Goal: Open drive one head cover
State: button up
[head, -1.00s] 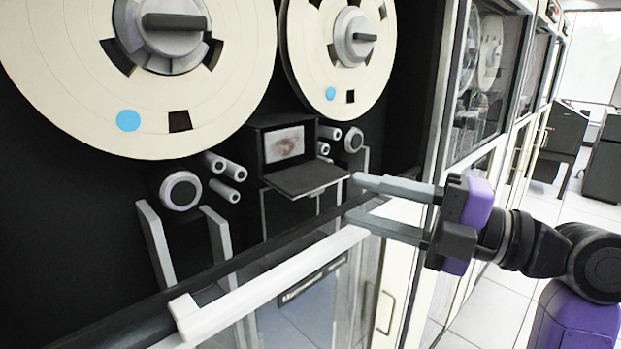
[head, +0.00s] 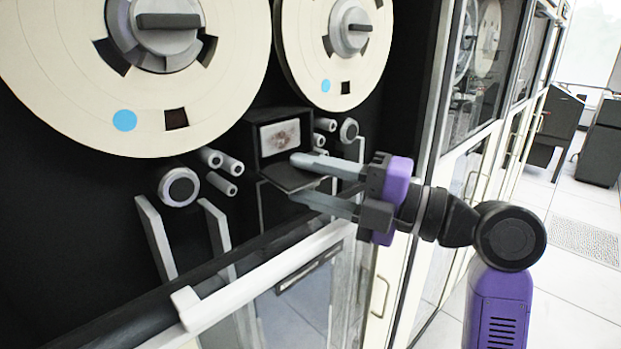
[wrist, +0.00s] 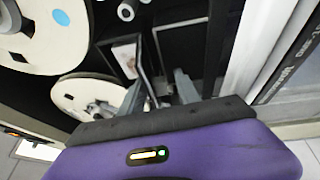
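The head cover (head: 284,179) is a dark flap on the small box below the two reels of the near drive. It stands out from the box's lower edge, roughly level, and the box's pale smudged inner panel (head: 280,135) shows. My gripper (head: 296,179) is open, coming from the right. One finger is above the cover's outer part and the other below it. I cannot tell whether either finger touches it. In the wrist view, the cover (wrist: 146,66) shows edge-on as a thin dark strip between my fingers, and the pale panel (wrist: 125,55) is beyond.
A white-topped glass door (head: 262,285) crosses in front, below the box. The left reel (head: 75,90) and right reel (head: 315,75) are close above. Rollers (head: 220,170) and pale upright guides (head: 158,240) flank the box. Open floor (head: 570,205) lies at right.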

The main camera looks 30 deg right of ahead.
grip_shut()
jog(key=shift+s+r+m+g+h+p, duration=0.1)
jog(key=shift+r+m+g+h+p, duration=0.5)
jog(key=shift+g+p, duration=0.45)
jog(key=shift+r+h+p, duration=0.15)
jog(key=shift+h+p, duration=0.15)
jog(key=shift+p, duration=0.15)
jog(key=shift+g, duration=0.25)
jog(key=shift+f, duration=0.2)
